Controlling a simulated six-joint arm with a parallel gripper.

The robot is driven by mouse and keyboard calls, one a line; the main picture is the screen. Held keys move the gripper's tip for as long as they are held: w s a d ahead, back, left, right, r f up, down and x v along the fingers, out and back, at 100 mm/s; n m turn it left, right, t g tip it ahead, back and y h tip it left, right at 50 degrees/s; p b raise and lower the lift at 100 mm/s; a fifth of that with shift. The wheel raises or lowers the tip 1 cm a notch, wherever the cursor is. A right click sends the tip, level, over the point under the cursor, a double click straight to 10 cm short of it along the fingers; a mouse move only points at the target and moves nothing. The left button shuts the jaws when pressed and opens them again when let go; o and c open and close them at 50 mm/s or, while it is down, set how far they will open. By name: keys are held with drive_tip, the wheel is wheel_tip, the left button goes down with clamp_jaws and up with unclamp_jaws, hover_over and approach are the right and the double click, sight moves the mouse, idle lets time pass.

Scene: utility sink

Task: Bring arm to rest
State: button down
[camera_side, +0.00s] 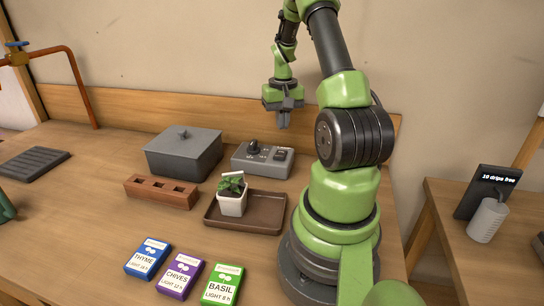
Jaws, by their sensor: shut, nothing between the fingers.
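My gripper (283,122) hangs at the end of my green and dark grey arm, pointing down. It is shut and empty. It is in the air above the grey control box (263,160), apart from it as far as I can tell. My arm is folded high, with its base at the right end of the wooden bench (120,240).
A potted plant (232,195) stands on a brown tray (260,213). Nearby are a lidded grey box (184,153), a brick with holes (161,191), and cards for thyme (148,258), chives (181,276) and basil (222,284). A side table holds a dark sign (487,191) and a cup (488,220).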

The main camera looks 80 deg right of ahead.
drive_tip(key=w+a+r+n+t+h, duration=0.1)
drive_tip(key=w+a+r+n+t, duration=0.1)
drive_tip(key=w+a+r, duration=0.4)
drive_tip(key=w+a+r+n+t, duration=0.1)
drive_tip(key=w+a+r, duration=0.1)
drive_tip(key=a+r, duration=0.65)
drive_tip(key=s+a+r+n+t+y, duration=0.1)
drive_tip(key=s+a, duration=0.3)
drive_tip(key=a, duration=0.5)
drive_tip(key=s+a+r+n+t+y, duration=0.2)
drive_tip(key=s+a+r+n+t, duration=0.1)
drive_tip(key=a, duration=0.6)
drive_tip(key=shift+s+r+n, duration=0.25)
drive_tip(key=shift+s+n, duration=0.25)
drive_tip(key=shift+s, duration=0.6)
